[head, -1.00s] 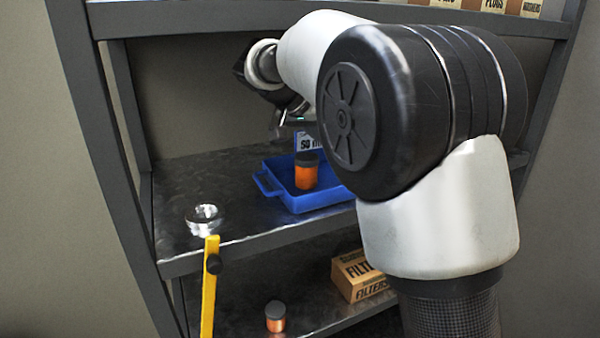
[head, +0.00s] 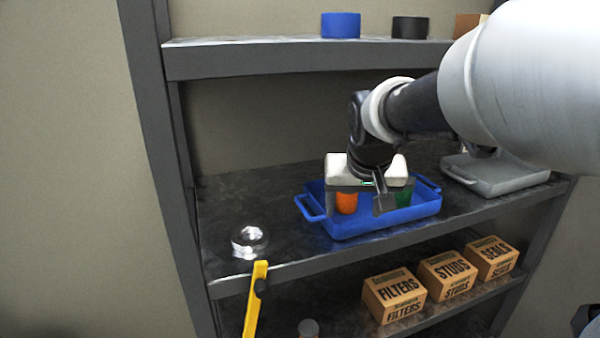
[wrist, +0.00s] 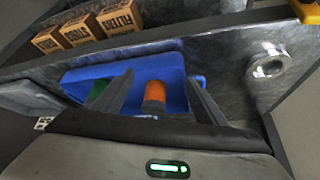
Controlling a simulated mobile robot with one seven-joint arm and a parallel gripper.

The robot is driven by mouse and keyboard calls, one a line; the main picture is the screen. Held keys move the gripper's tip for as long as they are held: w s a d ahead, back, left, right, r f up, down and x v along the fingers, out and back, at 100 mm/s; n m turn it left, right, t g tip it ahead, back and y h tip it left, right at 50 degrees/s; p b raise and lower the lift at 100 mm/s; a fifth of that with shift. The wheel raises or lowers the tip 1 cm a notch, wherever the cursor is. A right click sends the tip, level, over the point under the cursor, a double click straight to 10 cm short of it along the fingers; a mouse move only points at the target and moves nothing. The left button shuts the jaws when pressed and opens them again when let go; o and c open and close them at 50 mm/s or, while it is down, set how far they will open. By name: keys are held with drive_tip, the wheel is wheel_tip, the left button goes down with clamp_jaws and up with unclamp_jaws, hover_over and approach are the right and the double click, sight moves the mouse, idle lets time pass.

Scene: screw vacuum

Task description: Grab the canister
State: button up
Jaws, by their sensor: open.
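An orange canister with a dark cap stands in the blue tray (head: 352,228) on the middle shelf. In the head view the orange canister (head: 346,203) is partly hidden behind my gripper (head: 368,200). In the wrist view the orange canister (wrist: 154,98) shows between the two fingers of my gripper (wrist: 160,88), with space on both sides and nothing held. A green canister (wrist: 96,93) stands in the same tray, partly behind the left finger in the wrist view. It also shows in part in the head view (head: 403,197). My gripper is open above the tray.
A grey tray (head: 500,178) is at right. Boxes (head: 395,293) line the shelf below. An upper shelf (head: 300,58) overhangs the arm.

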sight(347, 196)
drive_tip(key=w, duration=0.9)
drive_tip(key=shift+w+d+p, duration=0.1)
drive_tip(key=shift+d+p, duration=0.2)
drive_tip(key=shift+d, duration=0.1)
drive_tip(key=x, duration=0.5)
drive_tip(key=shift+w+f, duration=0.1)
drive_tip(key=shift+w, duration=0.25)
drive_tip(key=c, duration=1.2)
drive_tip(key=shift+o, duration=0.2)
